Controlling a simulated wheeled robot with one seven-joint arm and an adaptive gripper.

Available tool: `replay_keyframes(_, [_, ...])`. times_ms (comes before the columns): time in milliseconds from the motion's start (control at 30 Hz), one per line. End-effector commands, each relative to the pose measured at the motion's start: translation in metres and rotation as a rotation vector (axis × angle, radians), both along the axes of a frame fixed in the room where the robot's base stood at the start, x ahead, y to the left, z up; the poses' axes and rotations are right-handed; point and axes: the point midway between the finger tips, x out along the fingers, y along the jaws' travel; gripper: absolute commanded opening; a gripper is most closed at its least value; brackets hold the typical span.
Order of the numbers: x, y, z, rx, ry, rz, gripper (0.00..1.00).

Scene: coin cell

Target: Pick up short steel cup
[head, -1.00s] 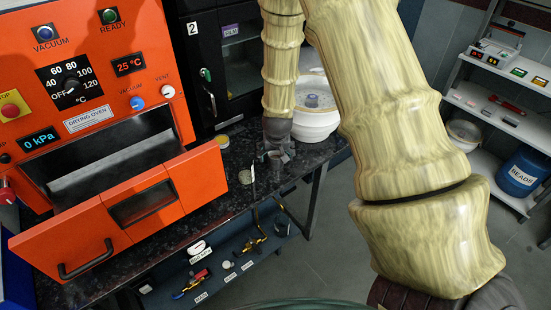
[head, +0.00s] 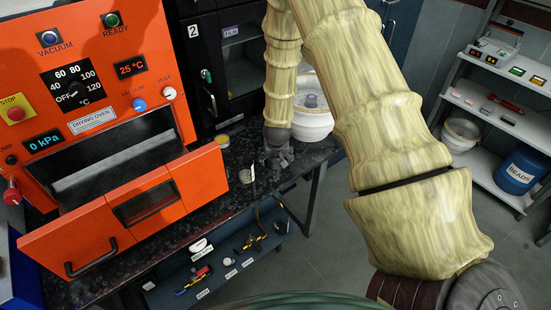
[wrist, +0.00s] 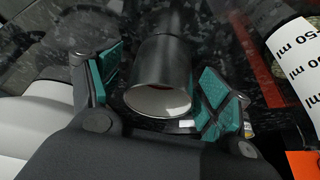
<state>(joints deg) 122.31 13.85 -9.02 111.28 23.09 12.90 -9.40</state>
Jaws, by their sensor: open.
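The short steel cup (wrist: 163,75) shows in the wrist view as a dark grey cylinder with a pale, shiny round mouth facing the camera. My gripper (wrist: 165,100) is open, with one teal-padded finger on each side of the cup. A gap shows between each pad and the cup wall. In the head view my gripper (head: 278,160) points down at the dark speckled worktop, right of the drying oven. The cup is hard to make out there among the fingers.
A white round pot (head: 312,122) stands behind my gripper. A bottle with a white label (wrist: 297,62) is close on the right in the wrist view.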

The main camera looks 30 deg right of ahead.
Motion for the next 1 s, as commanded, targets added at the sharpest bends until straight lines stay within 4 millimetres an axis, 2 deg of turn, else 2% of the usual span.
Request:
replay_keyframes(167, [0.0001, 0.0001, -0.0001, 0.000, 0.000, 0.000, 0.78])
replay_keyframes(400, [0.0000, 0.0001, 0.0001, 0.000, 0.000, 0.000, 0.34])
replay_keyframes(467, [0.0000, 0.0001, 0.0001, 0.000, 0.000, 0.000, 0.25])
replay_keyframes(1000, [0.0006, 0.0003, 0.0041, 0.000, -0.001, 0.000, 0.25])
